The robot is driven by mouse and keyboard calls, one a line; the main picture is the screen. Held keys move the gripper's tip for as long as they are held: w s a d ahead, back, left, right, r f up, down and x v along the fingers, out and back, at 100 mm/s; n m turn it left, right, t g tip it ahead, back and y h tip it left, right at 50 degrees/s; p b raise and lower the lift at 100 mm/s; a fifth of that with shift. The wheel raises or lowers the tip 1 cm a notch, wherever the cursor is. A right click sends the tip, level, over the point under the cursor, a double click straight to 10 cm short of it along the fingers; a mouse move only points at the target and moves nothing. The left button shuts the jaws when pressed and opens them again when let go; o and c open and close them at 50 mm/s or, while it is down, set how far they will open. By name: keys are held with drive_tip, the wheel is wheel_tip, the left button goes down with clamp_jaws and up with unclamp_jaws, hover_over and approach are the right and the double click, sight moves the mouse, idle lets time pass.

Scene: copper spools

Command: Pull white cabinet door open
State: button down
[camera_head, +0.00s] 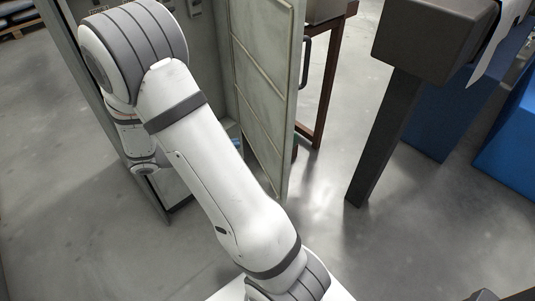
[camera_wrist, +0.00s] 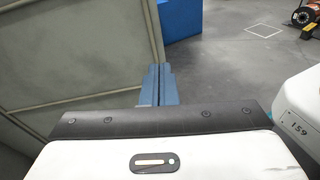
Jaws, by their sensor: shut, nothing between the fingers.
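The pale cabinet door (camera_head: 262,75) stands swung open in the head view, its ribbed inner face toward the left. A dark handle (camera_head: 305,62) sits on its outer side near the free edge. The cabinet body (camera_head: 208,30) is behind my arm and mostly hidden by it. In the wrist view the door's inner face (camera_wrist: 70,55) fills the left side. My gripper (camera_wrist: 158,72) is shut and empty, its blue-grey fingers just right of the door panel. I cannot tell whether they touch it. My arm hides most of the gripper in the head view.
A brown metal frame (camera_head: 328,85) stands behind the door. A dark post (camera_head: 385,135) with a thick block on top stands to the right, near blue boxes (camera_head: 435,120). Grey floor (camera_head: 325,215) is clear between door and post. A copper spool (camera_wrist: 302,17) is far right.

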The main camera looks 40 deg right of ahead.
drive_tip(key=n+t+h+b, duration=0.1)
drive_tip(key=n+h+b, duration=0.1)
approach(282, 133)
drive_tip(key=b+x, duration=0.3)
drive_tip(key=x, duration=0.3)
drive_tip(key=shift+s+d+f+b, duration=0.15)
drive_tip(key=shift+d+b, duration=0.15)
drive_tip(key=shift+d, duration=0.1)
